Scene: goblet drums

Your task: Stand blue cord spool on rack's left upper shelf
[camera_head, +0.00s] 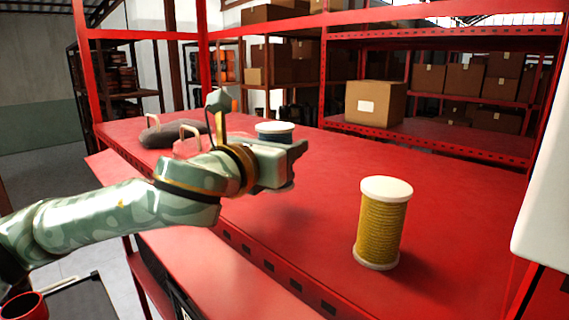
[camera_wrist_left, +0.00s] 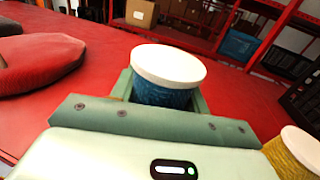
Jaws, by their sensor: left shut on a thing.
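The blue cord spool (camera_head: 275,129) has white ends and is mostly hidden behind my left gripper (camera_head: 290,160) in the head view. In the left wrist view the spool (camera_wrist_left: 165,92) is upright between the green jaws (camera_wrist_left: 163,95), which are shut on it. It is over the left part of the red rack shelf (camera_head: 310,230). Its lower end is hidden, so I cannot tell whether it touches the shelf. My right gripper is not in view.
A yellow cord spool (camera_head: 382,225) stands upright at the shelf's front right. A dark rounded thing with pale handles (camera_head: 170,136) lies at the far left. A cardboard box (camera_head: 375,103) sits behind. Red posts bound the shelf; its middle is clear.

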